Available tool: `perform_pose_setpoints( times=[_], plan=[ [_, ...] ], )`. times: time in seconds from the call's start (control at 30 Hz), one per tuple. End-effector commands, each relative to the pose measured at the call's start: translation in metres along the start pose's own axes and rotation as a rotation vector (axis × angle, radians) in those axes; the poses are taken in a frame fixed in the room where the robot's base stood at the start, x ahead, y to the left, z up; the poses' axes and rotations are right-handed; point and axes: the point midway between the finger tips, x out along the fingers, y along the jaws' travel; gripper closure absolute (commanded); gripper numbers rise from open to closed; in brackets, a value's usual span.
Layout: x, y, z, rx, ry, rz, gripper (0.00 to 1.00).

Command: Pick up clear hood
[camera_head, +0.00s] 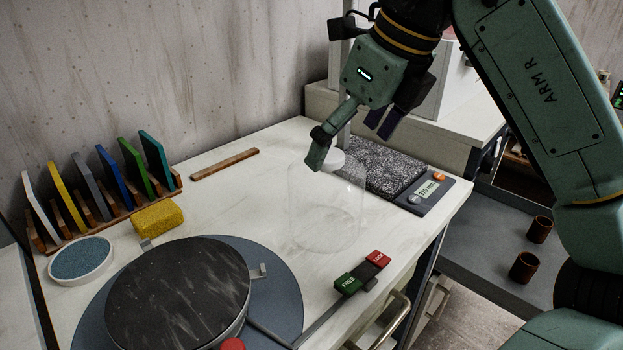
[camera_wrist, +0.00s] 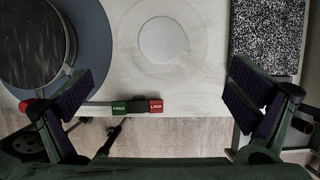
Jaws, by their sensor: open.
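The clear hood (camera_head: 327,212) is a transparent, roughly cylindrical cover standing upright on the white table, with a white knob (camera_head: 332,160) on top. In the wrist view the hood (camera_wrist: 193,62) shows from above as faint rings around the round white knob (camera_wrist: 164,41). My gripper (camera_head: 350,145) is open and empty, above and beside the top of the hood. In the wrist view its two dark-padded fingers (camera_wrist: 167,98) are wide apart, with the knob beyond them towards the top of the picture. Contact between finger and hood cannot be told.
A round dark turntable (camera_head: 178,292) stands to the left, with a FREE/LOCK switch (camera_head: 362,272) near the table's front edge. A speckled slab device with a display (camera_head: 428,187) stands close right of the hood. A yellow sponge (camera_head: 158,218) and rack of coloured boards (camera_head: 105,205) are farther left.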

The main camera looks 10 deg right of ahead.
Motion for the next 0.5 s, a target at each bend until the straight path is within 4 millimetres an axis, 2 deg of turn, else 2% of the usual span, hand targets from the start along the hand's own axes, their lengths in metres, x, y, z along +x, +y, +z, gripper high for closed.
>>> perform_pose_setpoints(
  times=[0.2, 0.5],
  plan=[
    [0.035, 0.0, 0.0, -0.001, 0.001, 0.003, 0.0],
    [0.063, 0.0, 0.002, -0.003, 0.0, 0.005, 0.0]
  ],
)
